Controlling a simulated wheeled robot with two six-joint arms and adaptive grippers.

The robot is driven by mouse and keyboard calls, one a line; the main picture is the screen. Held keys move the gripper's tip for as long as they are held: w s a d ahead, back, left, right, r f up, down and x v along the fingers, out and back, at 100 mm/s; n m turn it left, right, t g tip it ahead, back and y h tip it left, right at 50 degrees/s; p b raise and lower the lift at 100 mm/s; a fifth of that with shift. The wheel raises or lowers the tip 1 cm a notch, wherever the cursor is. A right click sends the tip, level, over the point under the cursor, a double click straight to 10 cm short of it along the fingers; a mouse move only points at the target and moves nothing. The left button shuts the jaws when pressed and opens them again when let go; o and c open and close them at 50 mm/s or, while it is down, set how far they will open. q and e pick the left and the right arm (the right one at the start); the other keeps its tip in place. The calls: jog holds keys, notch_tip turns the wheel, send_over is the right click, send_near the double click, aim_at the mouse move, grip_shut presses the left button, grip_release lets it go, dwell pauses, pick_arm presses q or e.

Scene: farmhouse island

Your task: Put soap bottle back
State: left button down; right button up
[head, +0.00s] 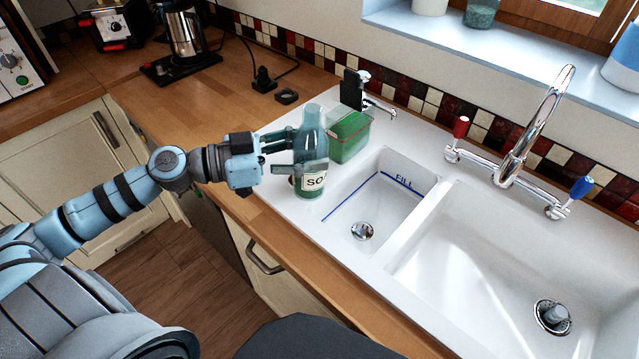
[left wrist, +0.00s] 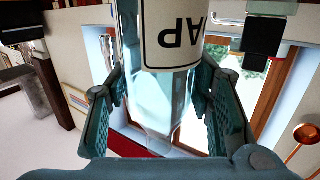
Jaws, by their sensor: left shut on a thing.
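The soap bottle (head: 311,122) is tall, greenish and see-through, with a white label reading "SO". It is upright at the left end of the white sink, beside the small basin. I cannot tell whether its base touches the sink surface. My left gripper (head: 306,152) reaches in from the left and is shut on the bottle, with its fingers around the body. In the left wrist view the bottle (left wrist: 160,100) is between the two finger pads (left wrist: 160,120), its label upside down and reading "AP". My right gripper is not in view.
A green-filled clear box (head: 350,135) stands just right of the bottle, near a small tap (head: 378,108). The small basin (head: 370,205) marked "FILL" and a large basin (head: 480,260) are empty. A tall faucet (head: 530,130) rises behind. The wooden counter (head: 215,105) has free room.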

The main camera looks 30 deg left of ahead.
pick_arm(q)
jog(key=w+a+n+t+y, duration=0.1)
jog(key=w+a, duration=0.1)
jog(key=a, duration=0.4)
jog(key=w+a+r+n+t+y, duration=0.1)
jog(key=w+a, duration=0.2)
jog(key=a, duration=0.4)
jog(key=w+a+n+t+y, duration=0.1)
jog(key=w+a, duration=0.2)
jog(key=a, duration=0.4)
jog(key=shift+r, duration=0.15)
notch_tip(320, 180, down, 8)
jog(key=shift+a+f, duration=0.1)
jog(key=shift+f, duration=0.35)
jog(key=shift+c, duration=0.7)
grip_release()
jog(key=shift+r, duration=0.1)
